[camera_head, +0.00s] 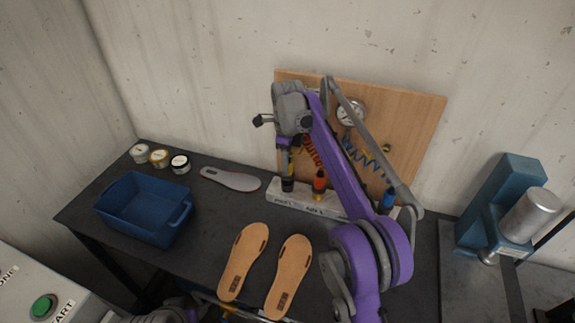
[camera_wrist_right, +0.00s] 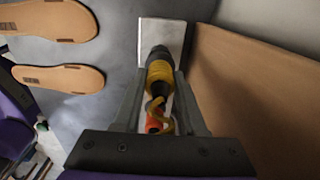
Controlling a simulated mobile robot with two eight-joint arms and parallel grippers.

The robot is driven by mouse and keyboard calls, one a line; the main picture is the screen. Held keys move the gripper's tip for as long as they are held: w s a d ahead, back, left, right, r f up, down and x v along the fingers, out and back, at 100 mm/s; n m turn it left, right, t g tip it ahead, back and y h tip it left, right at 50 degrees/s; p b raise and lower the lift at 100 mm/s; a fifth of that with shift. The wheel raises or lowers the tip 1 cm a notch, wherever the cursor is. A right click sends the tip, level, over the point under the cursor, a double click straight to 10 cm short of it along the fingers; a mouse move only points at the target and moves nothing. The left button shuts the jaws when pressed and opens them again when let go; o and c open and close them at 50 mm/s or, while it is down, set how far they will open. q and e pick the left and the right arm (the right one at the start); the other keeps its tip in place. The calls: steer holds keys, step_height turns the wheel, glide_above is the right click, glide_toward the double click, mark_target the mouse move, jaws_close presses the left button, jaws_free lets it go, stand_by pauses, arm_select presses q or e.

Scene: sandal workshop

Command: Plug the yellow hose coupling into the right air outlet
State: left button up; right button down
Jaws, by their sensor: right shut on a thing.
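My right gripper (camera_wrist_right: 159,70) is shut on the yellow hose coupling (camera_wrist_right: 159,76), its fingers on either side. The coupling's dark end points toward a pale block (camera_wrist_right: 163,28) in the right wrist view. In the head view, the right gripper (camera_head: 287,150) is above the left end of the white outlet block (camera_head: 307,200), over a dark fitting (camera_head: 288,184). I cannot tell whether the coupling touches it. A red coupling (camera_head: 319,182) stands on the block to the right. The block's right part is hidden behind my arm.
A wooden board (camera_head: 420,125) with a gauge (camera_head: 350,112) stands behind the block. A blue fitting (camera_head: 388,198) is right of my arm. Two tan soles (camera_head: 243,262), a grey insole (camera_head: 230,179), a blue bin (camera_head: 135,217) and small jars (camera_head: 159,157) lie on the table.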

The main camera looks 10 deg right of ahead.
steer(key=shift+r+p, duration=1.65)
steer(key=shift+r, duration=3.7)
arm_select(q)
steer(key=w+r, duration=0.3)
steer(key=r, duration=0.3)
steer(key=shift+t, duration=0.4)
steer(key=shift+w, duration=0.1)
arm_select(e)
steer(key=shift+d, duration=0.1)
